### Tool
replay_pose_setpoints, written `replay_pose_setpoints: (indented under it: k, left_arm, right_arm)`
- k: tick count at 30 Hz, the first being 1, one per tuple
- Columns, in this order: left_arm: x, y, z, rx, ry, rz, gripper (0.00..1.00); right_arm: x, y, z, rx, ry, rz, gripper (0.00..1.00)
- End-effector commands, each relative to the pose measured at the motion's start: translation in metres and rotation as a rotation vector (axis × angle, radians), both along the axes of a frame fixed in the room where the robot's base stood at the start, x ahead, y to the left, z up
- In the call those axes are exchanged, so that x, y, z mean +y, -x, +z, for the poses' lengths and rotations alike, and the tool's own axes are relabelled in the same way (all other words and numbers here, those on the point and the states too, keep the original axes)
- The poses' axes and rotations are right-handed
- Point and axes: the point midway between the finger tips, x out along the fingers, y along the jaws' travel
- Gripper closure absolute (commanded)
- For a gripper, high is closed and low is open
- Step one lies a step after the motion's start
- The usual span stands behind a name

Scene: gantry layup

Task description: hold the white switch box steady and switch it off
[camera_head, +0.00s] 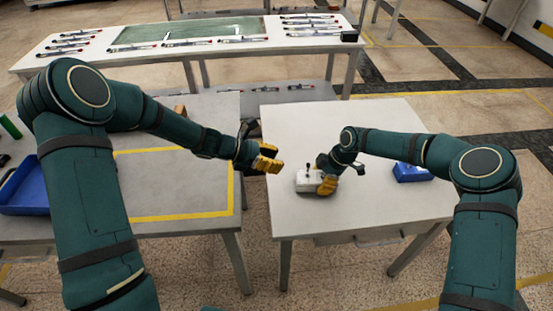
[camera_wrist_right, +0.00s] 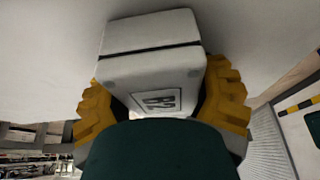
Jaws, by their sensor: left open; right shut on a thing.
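The lever does not show in the right wrist view.
A blue box (camera_head: 412,172) stands on the white table (camera_head: 375,215) to the right. A second table with a yellow-taped outline (camera_head: 185,215) stands to the left, with a blue tray (camera_head: 28,190). The front of the white table is clear.

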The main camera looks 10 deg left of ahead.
Motion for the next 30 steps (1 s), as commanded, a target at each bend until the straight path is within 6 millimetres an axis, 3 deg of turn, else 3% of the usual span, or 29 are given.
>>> replay_pose_setpoints:
  k: [3,4,6,7,19,30]
  left_arm:
    - [0.000,0.000,0.000,0.000,0.000,0.000,0.58]
    - [0.000,0.000,0.000,0.000,0.000,0.000,0.58]
    - [0.000,0.000,0.000,0.000,0.000,0.000,0.58]
    - [0.000,0.000,0.000,0.000,0.000,0.000,0.58]
    - [0.000,0.000,0.000,0.000,0.000,0.000,0.58]
    - [0.000,0.000,0.000,0.000,0.000,0.000,0.58]
  right_arm:
    - [0.000,0.000,0.000,-0.001,0.000,0.000,0.81]
    - [0.000,0.000,0.000,-0.001,0.000,0.000,0.28]
    - [0.000,0.000,0.000,-0.001,0.000,0.000,0.03]
    - [0.000,0.000,0.000,-0.001,0.000,0.000,0.00]
    - [-0.004,-0.002,0.010,-0.003,0.000,-0.001,0.00]
    - [-0.031,-0.008,0.076,-0.004,0.000,-0.002,0.00]
